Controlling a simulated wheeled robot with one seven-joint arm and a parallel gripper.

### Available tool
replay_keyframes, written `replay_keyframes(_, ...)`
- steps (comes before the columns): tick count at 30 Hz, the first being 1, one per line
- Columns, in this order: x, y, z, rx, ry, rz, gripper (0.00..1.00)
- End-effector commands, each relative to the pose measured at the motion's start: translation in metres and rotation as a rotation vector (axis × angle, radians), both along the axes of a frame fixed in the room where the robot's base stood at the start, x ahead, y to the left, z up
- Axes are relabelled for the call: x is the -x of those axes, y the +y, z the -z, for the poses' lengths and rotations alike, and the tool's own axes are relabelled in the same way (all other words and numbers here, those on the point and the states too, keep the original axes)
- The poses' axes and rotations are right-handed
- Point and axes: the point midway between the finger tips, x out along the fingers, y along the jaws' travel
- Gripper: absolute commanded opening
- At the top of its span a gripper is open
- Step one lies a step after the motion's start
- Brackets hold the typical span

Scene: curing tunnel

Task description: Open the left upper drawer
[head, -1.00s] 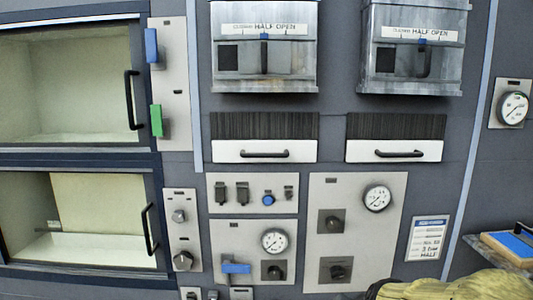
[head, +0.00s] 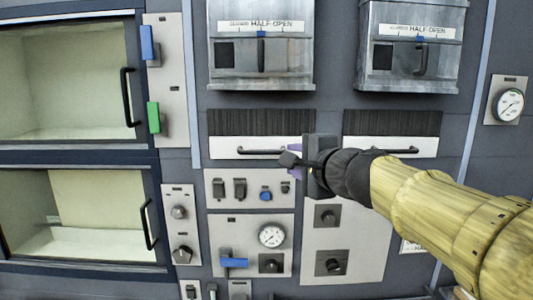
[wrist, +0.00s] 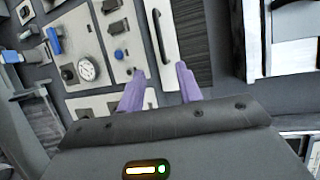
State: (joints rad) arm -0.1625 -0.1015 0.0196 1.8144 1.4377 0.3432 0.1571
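The left upper drawer (head: 226,153) has a white front with a black bar handle (head: 262,151), below a dark ribbed strip. It looks shut. My gripper (head: 293,160) is in front of the panel at the drawer's lower right, hiding its right end in the head view. In the wrist view, the two purple fingers (wrist: 160,70) are apart with nothing between them that I can see gripped. The white drawer front (wrist: 163,20) and its handle (wrist: 158,36) lie ahead of the fingertips, the handle's near end in line with the gap. Contact cannot be told.
A similar drawer (head: 420,147) is on the right, partly behind my arm. Half-open hoods (head: 262,75) stick out above. A switch panel (head: 218,202) and a gauge panel (head: 233,228) with a blue lever (head: 234,263) lie below. Windowed chambers (head: 65,90) are at left.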

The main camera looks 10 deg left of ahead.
Motion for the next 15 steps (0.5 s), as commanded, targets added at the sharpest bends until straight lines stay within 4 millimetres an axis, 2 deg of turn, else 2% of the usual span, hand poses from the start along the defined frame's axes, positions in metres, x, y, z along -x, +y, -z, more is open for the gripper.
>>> replay_keyframes(7, -0.012, 0.007, 0.002, 0.001, 0.002, -0.002, 0.35)
replay_keyframes(15, -0.048, 0.028, 0.010, 0.001, 0.004, -0.001, 0.35)
